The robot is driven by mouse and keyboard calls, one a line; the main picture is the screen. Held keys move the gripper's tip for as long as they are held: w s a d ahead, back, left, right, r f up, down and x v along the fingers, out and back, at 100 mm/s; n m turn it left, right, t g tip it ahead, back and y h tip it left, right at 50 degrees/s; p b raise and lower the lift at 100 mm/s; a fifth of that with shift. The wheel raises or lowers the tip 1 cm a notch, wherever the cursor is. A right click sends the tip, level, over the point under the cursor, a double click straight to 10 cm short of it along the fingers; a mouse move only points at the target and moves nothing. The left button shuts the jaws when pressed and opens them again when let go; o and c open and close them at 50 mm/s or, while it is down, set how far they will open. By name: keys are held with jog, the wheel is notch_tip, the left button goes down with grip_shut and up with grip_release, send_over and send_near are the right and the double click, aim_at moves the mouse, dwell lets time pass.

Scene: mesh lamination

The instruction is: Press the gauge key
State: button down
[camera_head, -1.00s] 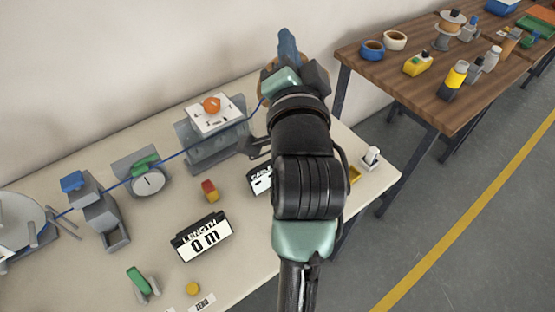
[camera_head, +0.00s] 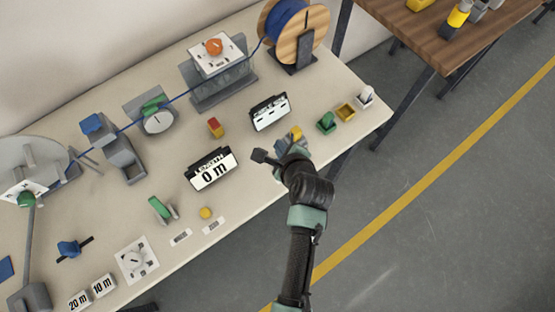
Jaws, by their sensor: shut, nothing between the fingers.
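My gripper (camera_head: 263,157) is shut and empty above the bench's front right part, its dark tip pointing left. A small black-framed display (camera_head: 270,112) stands just behind it. Small coloured blocks stand to its right: a green one (camera_head: 326,122), a yellow one (camera_head: 345,112) and a white-topped one (camera_head: 365,96). Another yellow piece (camera_head: 296,132) shows right behind my gripper, partly hidden. No legible label tells which piece is the gauge key.
A wooden cable spool (camera_head: 313,28) stands at the back right; its blue cable runs left past a dial gauge (camera_head: 158,121). A green lever (camera_head: 160,208) and a white-plated knob (camera_head: 134,260) are at front left. A wooden table (camera_head: 430,43) is at upper right.

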jog(key=shift+f, duration=0.1)
jog(key=b, duration=0.8)
send_over(277, 159)
jog(key=s, duration=0.2)
jog(key=f, duration=0.6)
jog(key=shift+s+d+f, duration=0.1)
jog(key=shift+s+d, duration=0.05)
jog(key=shift+d, duration=0.2)
jog(key=shift+f+b, duration=0.4)
jog(key=shift+f, duration=0.75)
jog(key=shift+f, duration=0.4)
jog(key=shift+f+b, duration=0.3)
jog(key=shift+f, duration=0.25)
dwell(0.6)
jog(key=shift+r+p, duration=0.95)
jog(key=shift+p, duration=0.2)
